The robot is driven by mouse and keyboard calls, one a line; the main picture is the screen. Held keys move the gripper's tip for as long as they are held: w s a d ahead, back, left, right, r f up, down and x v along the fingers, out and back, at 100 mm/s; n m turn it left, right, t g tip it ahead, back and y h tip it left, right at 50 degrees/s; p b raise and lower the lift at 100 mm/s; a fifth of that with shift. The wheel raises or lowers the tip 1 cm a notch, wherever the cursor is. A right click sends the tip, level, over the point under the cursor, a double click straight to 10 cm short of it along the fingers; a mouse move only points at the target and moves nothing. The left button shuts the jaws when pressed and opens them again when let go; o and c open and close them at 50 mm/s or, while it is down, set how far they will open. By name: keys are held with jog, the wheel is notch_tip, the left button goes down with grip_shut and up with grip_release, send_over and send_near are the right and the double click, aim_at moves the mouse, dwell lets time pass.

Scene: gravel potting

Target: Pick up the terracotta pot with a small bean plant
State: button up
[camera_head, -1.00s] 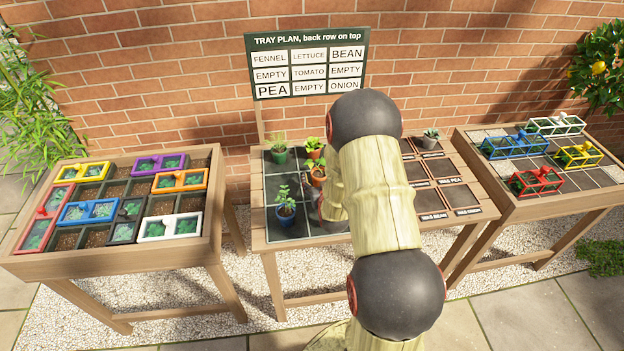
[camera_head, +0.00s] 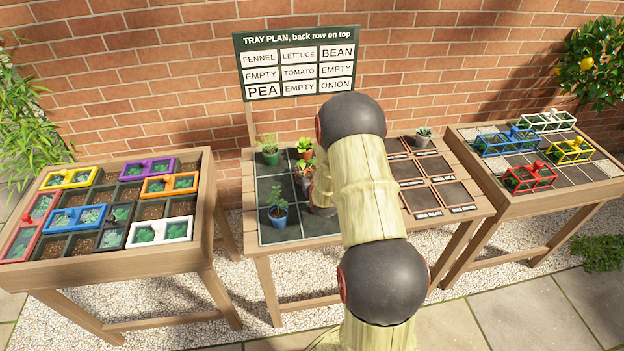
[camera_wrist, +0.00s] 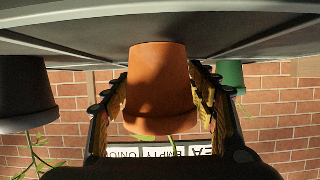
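The terracotta pot (camera_wrist: 157,80) fills the middle of the wrist view, which appears upside down, with the grey tray surface along its top. The pot stands between the two fingers of my gripper (camera_wrist: 160,95), one on each side. The fingers look open, with a narrow gap beside the pot. Part of its plant shows below the rim in that view; most of it is hidden.
A dark pot (camera_wrist: 25,95) is at the wrist view's left. Labelled squares (camera_head: 450,194) are bare.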

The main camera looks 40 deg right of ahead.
jog(key=c, duration=1.2)
jog(key=shift+c, duration=0.2)
